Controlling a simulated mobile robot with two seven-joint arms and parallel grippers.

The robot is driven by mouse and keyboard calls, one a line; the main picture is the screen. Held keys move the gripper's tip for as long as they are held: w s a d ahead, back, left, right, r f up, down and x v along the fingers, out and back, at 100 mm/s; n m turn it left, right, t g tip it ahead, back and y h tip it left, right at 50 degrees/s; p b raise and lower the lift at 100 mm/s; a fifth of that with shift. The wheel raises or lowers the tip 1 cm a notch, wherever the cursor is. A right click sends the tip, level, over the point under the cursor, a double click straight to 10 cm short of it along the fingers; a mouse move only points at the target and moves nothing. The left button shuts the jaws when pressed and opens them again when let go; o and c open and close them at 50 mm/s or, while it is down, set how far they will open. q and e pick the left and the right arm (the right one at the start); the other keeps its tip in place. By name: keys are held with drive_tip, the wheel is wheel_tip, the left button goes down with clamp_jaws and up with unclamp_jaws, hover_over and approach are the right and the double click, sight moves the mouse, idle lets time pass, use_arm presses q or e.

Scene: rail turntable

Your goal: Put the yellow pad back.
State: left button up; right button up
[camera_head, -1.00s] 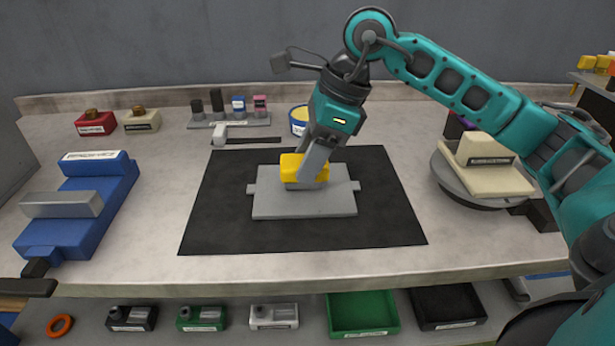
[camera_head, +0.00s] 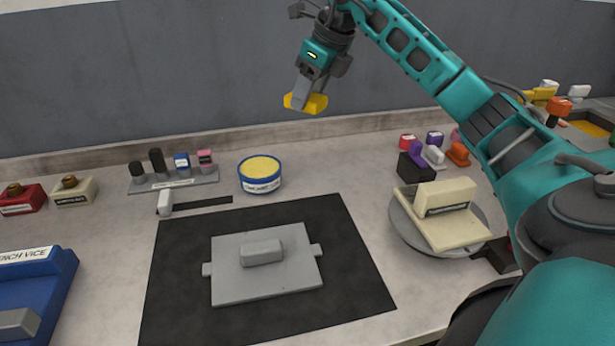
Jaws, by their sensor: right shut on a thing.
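The yellow pad (camera_head: 313,103) is held by my right gripper (camera_head: 302,96), which is shut on it. It is raised well above the bench, in front of the grey back wall. A grey plate (camera_head: 285,285) with side tabs and a small grey raised block (camera_head: 262,252) lies on a black mat (camera_head: 365,290). A round blue tub (camera_head: 260,184) with a white label band and a yellow top stands behind the mat, apart from the pad. My left gripper is not in view.
A turntable (camera_head: 407,222) bearing a cream fixture (camera_head: 452,232) is at the right, below my right arm. A blue vice (camera_head: 40,290) is at the left. A rack (camera_head: 180,184) of small stamps and a sliding handle (camera_head: 165,202) stand behind the mat. Several coloured knobs sit at the back right.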

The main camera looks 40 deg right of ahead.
wheel_tip(320, 180, down, 14)
drive_tip(key=shift+s+f+b, duration=0.1)
drive_tip(key=shift+b, duration=0.65)
drive_tip(key=shift+f, duration=2.6)
drive_tip(key=shift+f+b, duration=0.4)
drive_tip(key=shift+f, duration=0.05)
drive_tip(key=o, duration=0.9)
drive_tip(key=shift+o, duration=0.2)
drive_tip(key=shift+r, duration=0.35)
drive_tip(key=v, duration=1.2)
drive_tip(key=shift+p, duration=0.4)
